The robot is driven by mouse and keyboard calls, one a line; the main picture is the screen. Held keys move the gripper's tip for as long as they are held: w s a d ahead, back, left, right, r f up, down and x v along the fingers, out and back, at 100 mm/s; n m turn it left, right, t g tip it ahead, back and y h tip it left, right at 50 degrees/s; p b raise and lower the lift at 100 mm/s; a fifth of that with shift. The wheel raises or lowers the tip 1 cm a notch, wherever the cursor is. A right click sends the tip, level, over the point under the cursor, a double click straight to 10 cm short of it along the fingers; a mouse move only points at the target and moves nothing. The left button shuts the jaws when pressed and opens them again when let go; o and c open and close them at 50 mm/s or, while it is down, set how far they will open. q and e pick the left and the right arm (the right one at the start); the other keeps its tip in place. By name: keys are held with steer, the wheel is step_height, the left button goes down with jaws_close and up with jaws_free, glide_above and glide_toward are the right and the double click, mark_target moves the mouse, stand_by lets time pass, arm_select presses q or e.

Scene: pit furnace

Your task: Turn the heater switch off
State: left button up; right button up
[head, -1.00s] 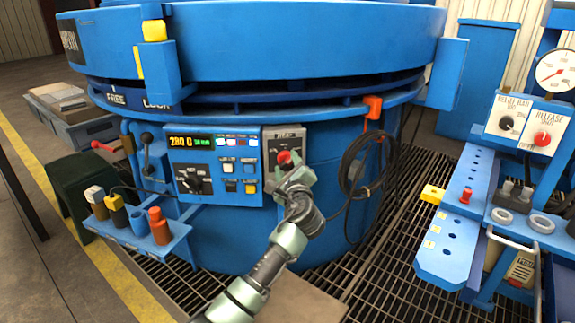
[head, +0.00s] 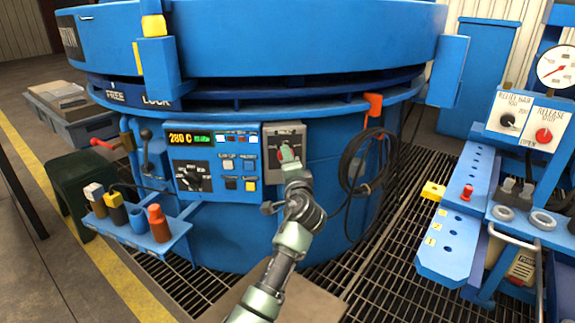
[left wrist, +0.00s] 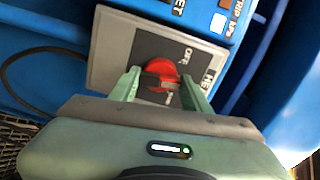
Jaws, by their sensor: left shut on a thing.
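The heater switch is a red round knob (head: 286,152) on a grey plate (head: 270,147) at the right end of the furnace's control panel. In the left wrist view the red knob (left wrist: 160,72) sits between the two pale green fingers, under an OFF label. My left gripper (head: 288,160) reaches up from the bottom middle and is shut on the knob; its fingers (left wrist: 160,80) show on both sides of it. The gripper partly hides the knob in the head view, and I cannot tell its exact setting. My right gripper is not in view.
The blue control panel (head: 213,163) with a 280 C display and several buttons is just left of the switch. A black cable coil (head: 352,165) hangs to the right. A tool shelf (head: 135,240) juts out at left, and a blue bench (head: 445,255) stands at right.

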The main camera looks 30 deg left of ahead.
arm_select(q)
steer(key=shift+f+n+b, duration=0.2)
steer(key=shift+n+b, duration=1.45)
steer(key=shift+n, duration=2.55)
steer(key=o, duration=1.4)
steer(key=shift+c, duration=0.2)
steer(key=shift+r, duration=0.1)
steer(key=shift+s, duration=0.1)
